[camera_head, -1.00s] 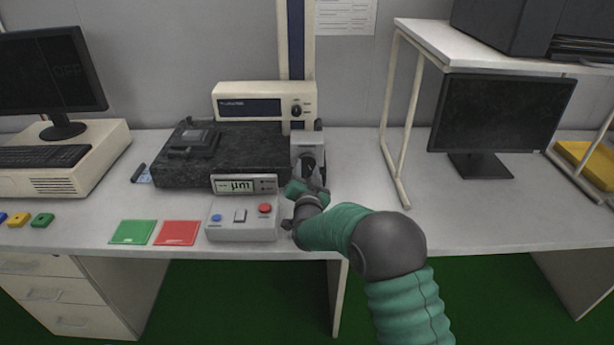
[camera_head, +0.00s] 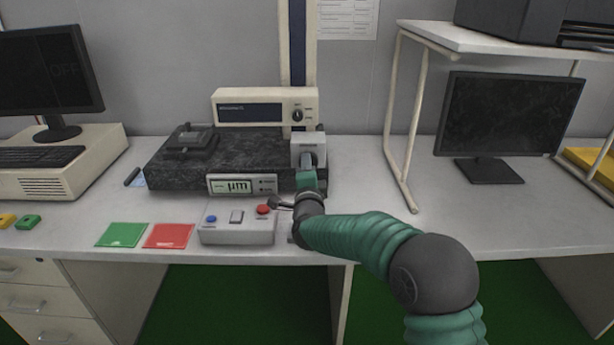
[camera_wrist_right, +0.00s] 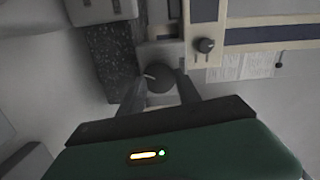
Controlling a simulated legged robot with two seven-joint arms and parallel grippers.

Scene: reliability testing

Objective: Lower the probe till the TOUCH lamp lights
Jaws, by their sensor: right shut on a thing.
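A cream drive unit (camera_head: 265,107) sits on a tall column above a black granite base (camera_head: 225,165). I cannot make out the probe tip. A pale block (camera_head: 308,141) at the base's right end carries a dark round knob (camera_wrist_right: 160,78). My right gripper (camera_head: 308,165) is at the front of this block; in the wrist view its fingers (camera_wrist_right: 160,92) stand on either side of the knob and are shut on it. A small display (camera_head: 238,185) reads "µm" with tiny marks at its right; no lit lamp is discernible. My left gripper is not in view.
A grey control box (camera_head: 237,225) with blue and red buttons stands in front of the base, close left of my right wrist. Green (camera_head: 122,235) and red (camera_head: 168,236) cards lie beside it. A white shelf frame (camera_head: 420,110) and monitor (camera_head: 508,120) stand right.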

